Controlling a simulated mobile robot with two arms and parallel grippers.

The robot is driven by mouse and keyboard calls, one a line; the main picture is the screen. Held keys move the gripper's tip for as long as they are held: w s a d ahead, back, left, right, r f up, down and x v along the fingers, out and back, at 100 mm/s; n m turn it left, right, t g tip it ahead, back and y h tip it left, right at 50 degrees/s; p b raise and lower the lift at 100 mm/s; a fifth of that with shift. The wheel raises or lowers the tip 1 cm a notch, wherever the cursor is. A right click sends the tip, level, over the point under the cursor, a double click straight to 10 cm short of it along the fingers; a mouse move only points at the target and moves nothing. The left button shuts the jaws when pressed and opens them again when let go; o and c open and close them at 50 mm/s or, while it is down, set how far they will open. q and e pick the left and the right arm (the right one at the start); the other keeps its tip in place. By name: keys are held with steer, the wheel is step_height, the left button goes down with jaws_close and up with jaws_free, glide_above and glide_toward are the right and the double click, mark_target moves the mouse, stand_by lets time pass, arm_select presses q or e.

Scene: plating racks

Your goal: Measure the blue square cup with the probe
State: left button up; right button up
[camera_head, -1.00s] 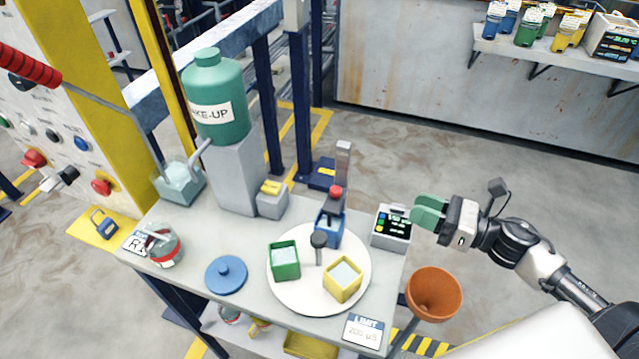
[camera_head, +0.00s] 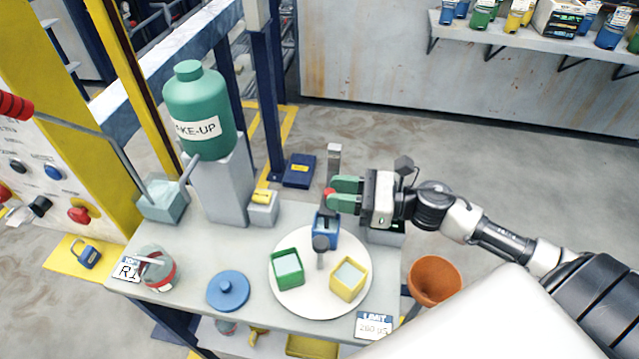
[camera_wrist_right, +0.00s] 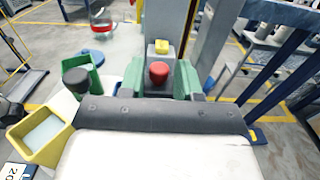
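The blue square cup (camera_head: 325,232) stands at the far edge of the white round plate (camera_head: 290,305), beside the plate's dark central knob (camera_head: 320,243). A red knob (camera_head: 329,193), which looks like the probe's top, shows above and behind the cup; its lower part is hidden. My right gripper (camera_head: 342,194) is open, its green fingers by the red knob. In the right wrist view the red knob (camera_wrist_right: 158,72) lies between the spread fingers with gaps at both sides. My left gripper is not in view.
Green (camera_head: 287,269) and yellow (camera_head: 348,280) square cups share the plate. A small meter (camera_head: 388,238) is partly hidden under my right gripper. A blue lid (camera_head: 228,290), a glass jar (camera_head: 157,268), a green bottle (camera_head: 198,110) and an orange funnel (camera_head: 435,281) are around.

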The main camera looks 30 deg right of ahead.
steer(key=shift+p+x, duration=0.55)
steer(key=shift+x, duration=1.4)
steer(key=shift+c, duration=0.2)
jaws_close()
steer(key=shift+r, duration=0.15)
